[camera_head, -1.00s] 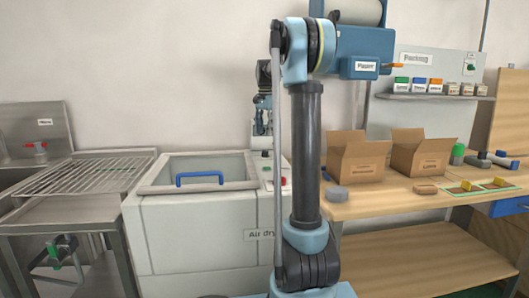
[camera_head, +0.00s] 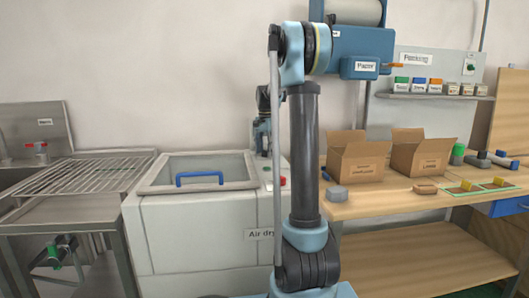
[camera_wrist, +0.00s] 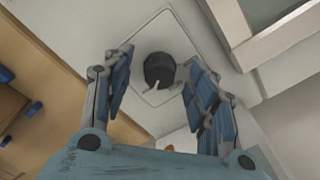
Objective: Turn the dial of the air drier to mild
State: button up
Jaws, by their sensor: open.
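The air drier (camera_head: 160,235) is a pale box with a lid and blue handle, left of my arm in the head view. Its dial (camera_wrist: 159,70) shows in the wrist view as a dark round knob with a light pointer, on a pale square plate. The pointer aims toward the bottom of the picture, slightly left. My gripper (camera_wrist: 160,82) is open, with one blue finger on each side of the dial and apparently clear of it. In the head view my gripper (camera_head: 261,138) hangs above the drier's right side, partly behind my arm. The dial's markings are not readable.
A red button (camera_head: 282,181) sits on the drier's right side, near the dial. The drier's lid frame (camera_wrist: 275,40) rises at upper right in the wrist view. A wooden bench (camera_head: 380,205) with cardboard boxes stands right; a metal rack (camera_head: 85,175) stands left.

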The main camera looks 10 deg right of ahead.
jog(key=c, duration=1.1)
jog(key=shift+n, duration=0.3)
jog(key=n, duration=0.5)
jog(key=shift+n, duration=0.3)
jog(key=n, duration=0.5)
jog(key=shift+n, duration=0.4)
jog(key=o, duration=1.1)
